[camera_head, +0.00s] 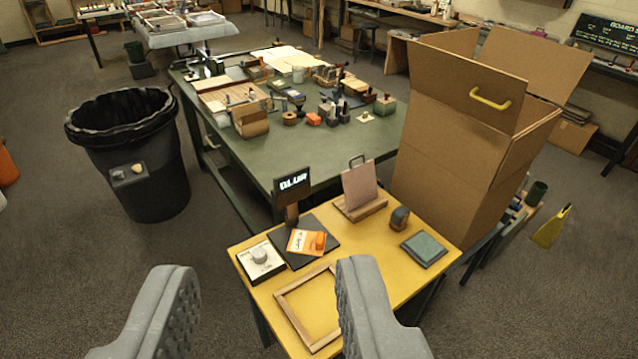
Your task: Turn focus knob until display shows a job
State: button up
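A small dark display (292,184) stands on a post at the back left of the yellow table. It shows pale text that seems to read "BLUR". A white box with a round pale knob (261,255) lies at the table's left edge, in front of the display. I take this as the focus knob; its small markings are unreadable. An orange and white card (307,242) with an orange piece on it lies on the dark base beside the box. My gripper (266,272) is open and empty, its grey fingers wide apart in the foreground. It appears apart from the knob.
The yellow table (405,288) also holds an empty wooden frame (290,313), a pink panel on a wooden stand (359,187), a dark rounded object (399,218) and a green-topped pad (424,248). A big cardboard box (447,150) stands behind right. A black bin (150,190) stands left.

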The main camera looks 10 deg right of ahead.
aim_at(259, 253)
jog(key=z, duration=0.1)
jog(key=i, duration=1)
jog(key=u, duration=0.1)
